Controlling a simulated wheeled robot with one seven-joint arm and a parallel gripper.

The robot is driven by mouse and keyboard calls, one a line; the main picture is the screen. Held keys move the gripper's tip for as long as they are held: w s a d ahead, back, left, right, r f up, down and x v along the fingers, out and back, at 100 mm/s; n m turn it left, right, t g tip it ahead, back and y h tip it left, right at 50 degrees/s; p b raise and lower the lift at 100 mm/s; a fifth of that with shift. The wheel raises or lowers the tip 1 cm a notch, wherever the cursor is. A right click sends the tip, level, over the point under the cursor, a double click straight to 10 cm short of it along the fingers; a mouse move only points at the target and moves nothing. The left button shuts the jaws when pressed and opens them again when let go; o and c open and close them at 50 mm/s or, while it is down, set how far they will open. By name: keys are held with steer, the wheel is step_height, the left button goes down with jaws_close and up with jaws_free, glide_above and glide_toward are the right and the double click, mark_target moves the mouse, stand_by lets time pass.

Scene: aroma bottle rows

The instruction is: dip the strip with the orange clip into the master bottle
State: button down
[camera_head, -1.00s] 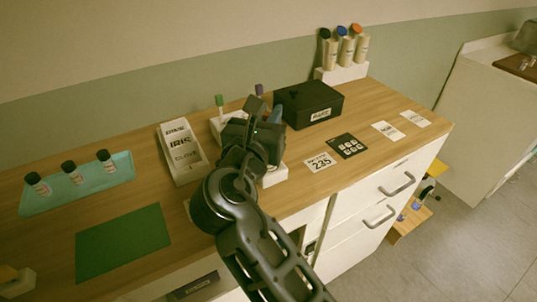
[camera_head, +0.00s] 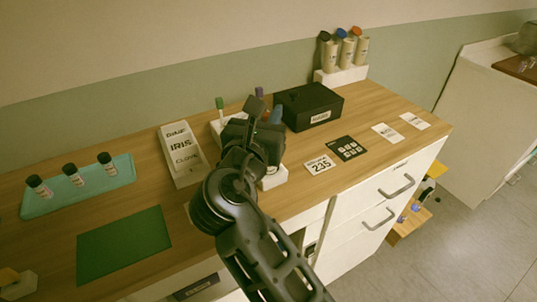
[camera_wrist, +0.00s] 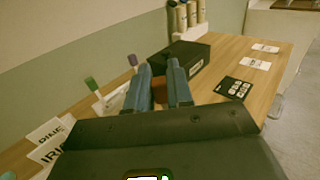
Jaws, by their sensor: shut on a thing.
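My gripper (camera_wrist: 159,84) shows in the wrist view with its two blue-grey fingers close on a small orange-brown piece, which looks like the orange clip (camera_wrist: 160,91). The strip below it is hidden by my gripper. In the head view my gripper (camera_head: 275,116) is over the counter near a white strip holder (camera_head: 216,128). A green clip (camera_head: 220,103) and a purple clip (camera_head: 259,91) stand there. Three pale bottles with dark green, blue and orange caps (camera_head: 344,50) stand on a white block at the back. I cannot tell which bottle is the master.
A black box (camera_head: 308,104) stands right of my gripper. A white IRIS tray (camera_head: 183,155) lies left of it. A teal tray (camera_head: 92,199) with three black-capped bottles and a green mat (camera_head: 122,243) are further left. Cards (camera_head: 319,164) lie at the right.

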steer(key=shift+r, duration=3.35)
